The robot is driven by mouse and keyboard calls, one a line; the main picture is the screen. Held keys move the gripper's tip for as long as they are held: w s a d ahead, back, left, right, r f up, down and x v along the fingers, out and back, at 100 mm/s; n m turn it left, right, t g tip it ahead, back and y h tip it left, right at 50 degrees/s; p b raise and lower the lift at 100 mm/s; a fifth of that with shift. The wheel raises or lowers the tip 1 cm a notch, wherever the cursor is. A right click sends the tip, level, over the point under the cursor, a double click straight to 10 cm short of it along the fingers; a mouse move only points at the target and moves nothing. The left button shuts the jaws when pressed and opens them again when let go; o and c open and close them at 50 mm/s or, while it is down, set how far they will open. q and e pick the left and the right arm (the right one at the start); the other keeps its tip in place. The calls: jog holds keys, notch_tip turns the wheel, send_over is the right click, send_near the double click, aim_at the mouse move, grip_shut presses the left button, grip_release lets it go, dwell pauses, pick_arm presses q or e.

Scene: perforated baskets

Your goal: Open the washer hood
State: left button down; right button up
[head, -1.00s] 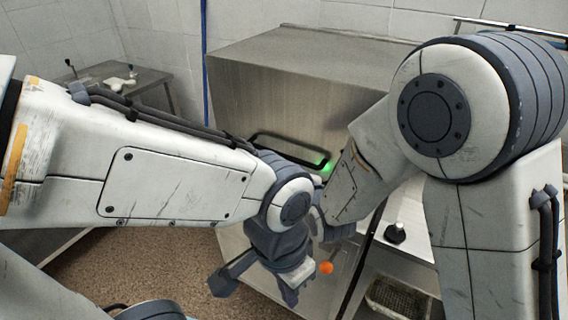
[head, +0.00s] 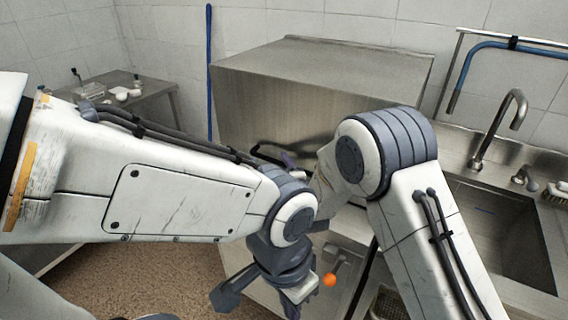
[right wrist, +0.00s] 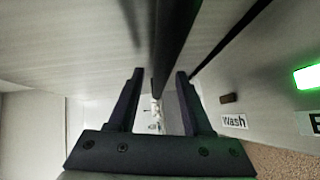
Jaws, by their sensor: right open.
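The washer hood (head: 285,95) is a large steel box at the middle of the head view, and it looks lowered. Its black bar handle (head: 266,150) runs along the lower front, partly hidden by my right arm. My right gripper (head: 289,160) is at this handle. In the right wrist view my right gripper (right wrist: 160,74) is open, with the dark handle bar (right wrist: 172,40) running between its fingers; contact cannot be told. My left gripper (head: 262,294) hangs low in front of the washer, its fingers apart and empty.
An orange knob (head: 329,280) is close to my left gripper. A sink (head: 500,222) with a tap (head: 505,120) stands right. A steel side table (head: 150,92) with small items is back left. The right wrist view shows a Wash label (right wrist: 233,121) and green light (right wrist: 308,76).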

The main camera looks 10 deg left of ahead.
jog(key=shift+w+a, duration=0.2)
jog(key=shift+w, duration=0.15)
grip_shut()
jog(key=shift+f, duration=0.1)
dwell(1.1)
